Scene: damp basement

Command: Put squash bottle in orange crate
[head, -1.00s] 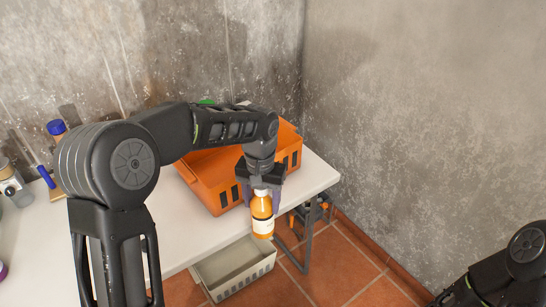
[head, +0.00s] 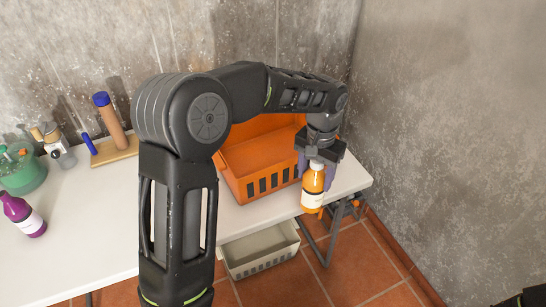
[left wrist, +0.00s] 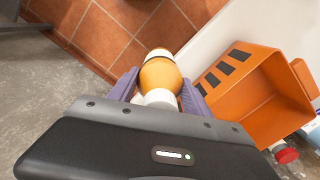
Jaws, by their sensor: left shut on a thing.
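The squash bottle (head: 313,188) is orange with a white cap and a pale label. My left gripper (head: 316,168) is shut on it near the cap and holds it upright at the table's front edge, to the right of the crate. The bottle also shows between the fingers in the left wrist view (left wrist: 160,78). The orange crate (head: 262,184) stands on the white table, its far right part hidden behind my left arm. In the left wrist view the crate (left wrist: 262,95) lies to the right of the bottle. My right gripper is not in view.
A purple bottle (head: 22,215), a green jug (head: 22,170) and a wooden stand with a tall brown piece (head: 112,125) are on the left of the white table (head: 95,245). A pale crate (head: 260,250) sits below the table edge. A concrete wall (head: 460,120) rises on the right.

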